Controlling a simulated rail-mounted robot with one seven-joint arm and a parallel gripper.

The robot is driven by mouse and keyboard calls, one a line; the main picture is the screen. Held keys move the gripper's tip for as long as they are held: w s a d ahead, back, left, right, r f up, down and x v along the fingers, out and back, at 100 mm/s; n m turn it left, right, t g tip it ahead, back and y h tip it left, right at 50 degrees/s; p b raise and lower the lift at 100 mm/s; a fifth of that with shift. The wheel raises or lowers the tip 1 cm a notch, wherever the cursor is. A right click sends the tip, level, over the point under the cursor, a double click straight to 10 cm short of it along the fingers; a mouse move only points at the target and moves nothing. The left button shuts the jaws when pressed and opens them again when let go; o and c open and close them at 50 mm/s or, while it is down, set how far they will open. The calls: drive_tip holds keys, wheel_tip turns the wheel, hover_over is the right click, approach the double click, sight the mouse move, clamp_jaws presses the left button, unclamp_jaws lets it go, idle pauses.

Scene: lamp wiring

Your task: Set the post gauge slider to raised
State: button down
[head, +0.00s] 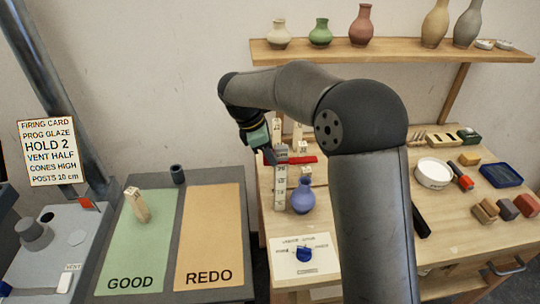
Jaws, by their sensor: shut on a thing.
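The post gauge (281,190) is a pale upright scale with dark marks, standing on the wooden table left of a blue vase. Its red slider (303,160) is a flat bar sticking out to the right, near the upper part of the scale. My gripper (268,157) reaches down from the upper left to the gauge's upper part. It is shut at the slider's left end, which the gripper and the gauge partly hide. The exact contact is small and hard to make out.
A blue vase (303,196) stands close right of the gauge, and pale posts (298,135) stand behind it. A card with a blue knob (304,254) lies in front. A firing card (48,150) reads "POSTS 10 cm". A pale post (136,204) is on the green GOOD area.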

drive_tip(key=shift+r, duration=0.25)
drive_tip(key=c, duration=1.1)
unclamp_jaws()
drive_tip(key=v, duration=1.7)
drive_tip(key=shift+a+r, duration=0.15)
drive_tip(key=shift+r, duration=0.05)
drive_tip(key=s+d+f+m, duration=0.2)
drive_tip(key=s+d+m, duration=0.3)
drive_tip(key=s+d, duration=0.3)
drive_tip(key=s+d+f+m+y, duration=0.1)
drive_tip(key=s+d+f+m, duration=0.3)
drive_tip(key=s, duration=0.3)
drive_tip(key=s+d+f+m+y, duration=0.2)
drive_tip(key=s+d+f+m, duration=0.3)
drive_tip(key=s+f+m, duration=0.1)
drive_tip(key=s+d+f+m+y, duration=0.1)
drive_tip(key=s+d+f+m, duration=0.3)
drive_tip(key=s, duration=0.4)
drive_tip(key=shift+s+d+f+m, duration=0.2)
drive_tip(key=shift+d+f, duration=0.15)
drive_tip(key=shift+f, duration=0.1)
drive_tip(key=shift+s+d+f+m, duration=0.15)
drive_tip(key=shift+d+f+m, duration=0.05)
drive_tip(key=shift+d+f, duration=0.25)
